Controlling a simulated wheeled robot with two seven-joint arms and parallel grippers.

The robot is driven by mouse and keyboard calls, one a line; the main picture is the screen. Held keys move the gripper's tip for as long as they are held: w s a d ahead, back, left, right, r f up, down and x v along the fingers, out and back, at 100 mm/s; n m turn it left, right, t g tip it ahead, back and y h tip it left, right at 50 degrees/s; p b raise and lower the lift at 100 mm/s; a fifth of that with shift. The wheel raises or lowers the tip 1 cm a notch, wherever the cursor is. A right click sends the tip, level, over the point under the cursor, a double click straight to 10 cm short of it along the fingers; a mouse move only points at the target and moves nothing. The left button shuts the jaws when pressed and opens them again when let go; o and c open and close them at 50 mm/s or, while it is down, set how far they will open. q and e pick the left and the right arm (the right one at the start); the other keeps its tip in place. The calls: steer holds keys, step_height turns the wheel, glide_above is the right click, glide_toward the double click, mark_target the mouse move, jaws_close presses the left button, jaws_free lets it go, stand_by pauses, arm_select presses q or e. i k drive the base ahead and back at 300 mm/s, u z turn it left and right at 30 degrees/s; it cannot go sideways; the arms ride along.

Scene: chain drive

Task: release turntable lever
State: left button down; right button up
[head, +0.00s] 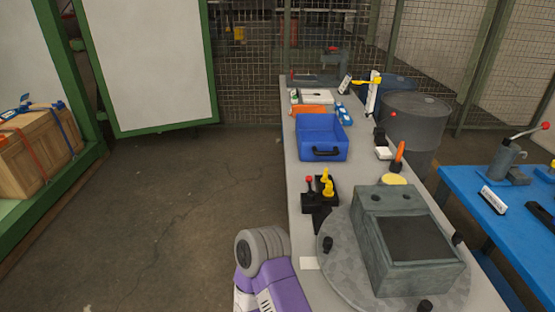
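A round grey turntable (340,275) lies on the long grey bench at the lower right of the head view. A boxy grey-green housing (370,255) with a dark recessed panel stands on it. Beside the turntable's far left edge is a black block (320,197) with a small red-knobbed lever (309,181) and yellow parts (327,183). I cannot tell for sure that this is the turntable lever, nor whether it is engaged. A purple and grey link of my own arm shows at the bottom centre. Neither gripper shows.
A blue bin (321,138) stands farther along the grey bench (303,225). An orange cone-shaped item (398,157) stands near the bench's right edge. A blue table (470,185) at the right holds a red-knobbed lever device (507,162). The floor (190,200) left of the bench is clear.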

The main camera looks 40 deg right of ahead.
mark_target(311, 194)
steer(key=i, duration=2.75)
steer(key=z, duration=4.05)
steer(key=i, duration=0.25)
steer(key=z, duration=0.15)
